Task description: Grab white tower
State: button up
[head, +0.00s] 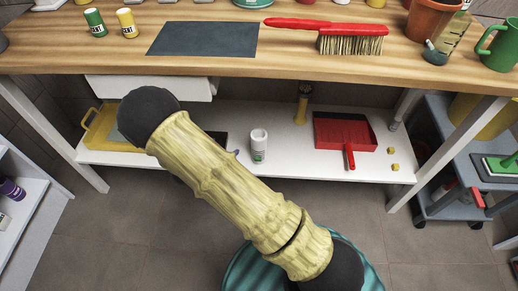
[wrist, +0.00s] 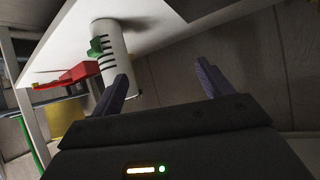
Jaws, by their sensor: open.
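The white tower looks to be the upright white cylinder (head: 259,143) with a green mark near its base, on the white lower shelf below the bench. In the wrist view, the white cylinder (wrist: 116,68) shows dark stripes and a green patch, at the upper left beyond the left finger. My gripper (wrist: 162,82) is open, with two purple fingers spread and nothing between them. The left finger overlaps the cylinder's lower part in that view; I cannot tell whether they touch. In the head view my arm hides most of the gripper, just left of the cylinder.
On the lower shelf (head: 285,165), a red dustpan (head: 343,131) and small yellow cubes (head: 394,160) lie to the right. A yellow-brown bottle (head: 302,103) stands behind. A yellow tray (head: 102,130) is at left. The wooden benchtop (head: 290,63) overhangs the shelf.

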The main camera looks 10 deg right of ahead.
aim_at(254, 149)
jog(key=s+f+m+t+h, duration=0.1)
jog(key=s+f+m+h, duration=0.1)
jog(key=s+f+h, duration=0.2)
jog(key=s+h, duration=0.3)
jog(key=s, duration=0.1)
jog(key=shift+s+a, duration=0.25)
jog(key=shift+s, duration=0.05)
jog(key=b+x, duration=0.4)
jog(key=x, duration=0.7)
jog(key=shift+w+d, duration=0.2)
jog(key=shift+w+d+r, duration=0.2)
jog(key=shift+w+d, duration=0.05)
jog(key=shift+d, duration=0.05)
